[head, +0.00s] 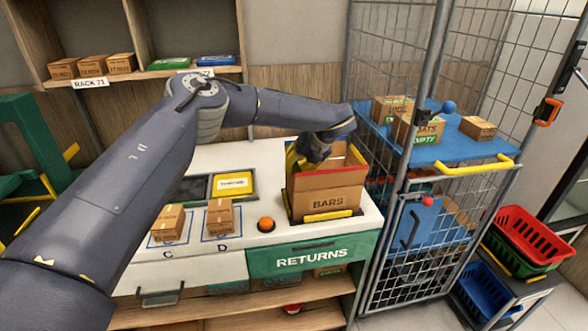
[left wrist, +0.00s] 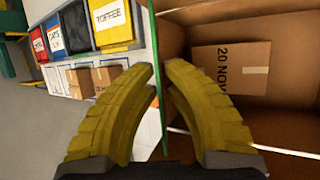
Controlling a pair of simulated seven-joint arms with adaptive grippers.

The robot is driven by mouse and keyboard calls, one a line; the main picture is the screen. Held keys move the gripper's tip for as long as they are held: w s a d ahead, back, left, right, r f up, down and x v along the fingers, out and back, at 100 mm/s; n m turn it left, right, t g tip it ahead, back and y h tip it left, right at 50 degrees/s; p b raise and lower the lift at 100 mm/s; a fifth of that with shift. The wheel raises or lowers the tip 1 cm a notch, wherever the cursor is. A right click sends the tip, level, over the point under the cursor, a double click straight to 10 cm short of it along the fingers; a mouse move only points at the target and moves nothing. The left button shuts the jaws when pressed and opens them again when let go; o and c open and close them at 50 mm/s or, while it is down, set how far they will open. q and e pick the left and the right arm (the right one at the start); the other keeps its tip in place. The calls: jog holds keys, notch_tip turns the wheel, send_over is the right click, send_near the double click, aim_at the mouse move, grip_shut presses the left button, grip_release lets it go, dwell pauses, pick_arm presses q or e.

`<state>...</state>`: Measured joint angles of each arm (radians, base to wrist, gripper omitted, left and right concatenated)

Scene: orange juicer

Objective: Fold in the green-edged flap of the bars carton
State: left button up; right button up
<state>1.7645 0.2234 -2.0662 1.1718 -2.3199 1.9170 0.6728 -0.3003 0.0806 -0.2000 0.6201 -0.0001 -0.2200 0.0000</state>
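The bars carton (head: 328,201) stands open on the white counter, with a red edge along its front top. My left gripper (head: 305,158) is at the carton's left side, pointing down. In the left wrist view the green-edged flap (left wrist: 156,45) stands edge-on as a thin strip. It runs between the two yellow fingers of my left gripper (left wrist: 160,75), whose tips close in on it from both sides. Inside the carton is a brown surface with a "20 NOV" label (left wrist: 231,68). In the head view my arm and gripper hide most of this flap. My right gripper is not shown.
Two small boxes (head: 168,222) (head: 219,217) stand on marked spots C and D. A wire cage with a blue shelf (head: 450,143) stands close on the right. Bins lie behind my arm.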

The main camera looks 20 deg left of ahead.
pick_arm(q)
grip_shut()
jog(key=shift+d+f+y, duration=0.1)
jog(key=shift+d+y, duration=0.1)
jog(key=shift+y, duration=0.2)
jog(key=shift+w+d+f+m+g+y, duration=0.15)
jog(key=shift+m+g+y, duration=0.15)
jog(key=shift+g+y, duration=0.35)
jog(key=shift+o, duration=0.2)
grip_release()
jog(key=o, duration=0.4)
jog(key=shift+o, duration=0.2)
